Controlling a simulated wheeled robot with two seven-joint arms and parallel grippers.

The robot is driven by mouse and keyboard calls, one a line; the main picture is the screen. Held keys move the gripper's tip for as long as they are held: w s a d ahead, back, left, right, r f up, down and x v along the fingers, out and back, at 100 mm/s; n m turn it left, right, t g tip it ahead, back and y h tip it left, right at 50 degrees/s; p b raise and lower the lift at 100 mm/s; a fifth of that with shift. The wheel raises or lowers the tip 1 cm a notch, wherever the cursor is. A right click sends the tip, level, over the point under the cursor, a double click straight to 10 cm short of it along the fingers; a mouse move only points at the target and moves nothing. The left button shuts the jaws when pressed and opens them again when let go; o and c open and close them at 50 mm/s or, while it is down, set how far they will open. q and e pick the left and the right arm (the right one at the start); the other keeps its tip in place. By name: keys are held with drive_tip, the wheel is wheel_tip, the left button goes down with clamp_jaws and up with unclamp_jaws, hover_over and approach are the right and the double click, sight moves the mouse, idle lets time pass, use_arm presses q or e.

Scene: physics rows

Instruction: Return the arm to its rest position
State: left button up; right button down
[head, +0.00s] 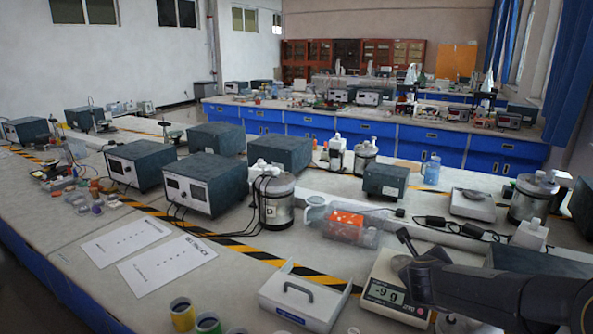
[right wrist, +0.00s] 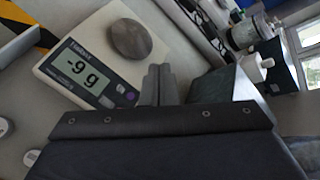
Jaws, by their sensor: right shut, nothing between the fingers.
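My right arm comes in from the right in the head view, and its dark gripper (head: 404,246) hangs over the back of a white scale (head: 388,312). In the right wrist view the two grey fingers (right wrist: 158,86) are together with nothing between them. They are beside the scale (right wrist: 72,100), near a round dark-grey disc (right wrist: 130,40) on its top. The scale's display (right wrist: 82,70) reads -9 g. In the head view my arm hides part of the scale. My left gripper is not in view.
A white holder with a dark handle (head: 290,315) stands left of the scale. A clear box with orange items (head: 346,226) is behind it. Dark power boxes (head: 203,184) and metal canisters (head: 277,208) stand farther left. Paper sheets (head: 168,266) lie flat on the bench.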

drive_tip(key=s+a+r+n+y, duration=0.4)
drive_tip(key=s+a+n+y, duration=0.15)
drive_tip(key=s+n, duration=0.3)
drive_tip(key=s+a+r+n+y, duration=0.35)
drive_tip(key=s+a+n, duration=0.25)
drive_tip(key=s+n, duration=0.3)
drive_tip(key=s+f+n+g, duration=0.1)
drive_tip(key=s+f+n, duration=0.2)
drive_tip(key=s, duration=0.3)
drive_tip(key=s+a+f+n+g, duration=0.1)
drive_tip(key=s+f+n+g, duration=0.1)
drive_tip(key=s+n, duration=0.3)
drive_tip(key=s+f+n+g, duration=0.2)
drive_tip(key=s+f+n, duration=0.2)
drive_tip(key=s, duration=0.4)
drive_tip(key=shift+a+f+n, duration=0.3)
drive_tip(key=shift+a+n, duration=0.1)
drive_tip(key=shift+n, duration=0.05)
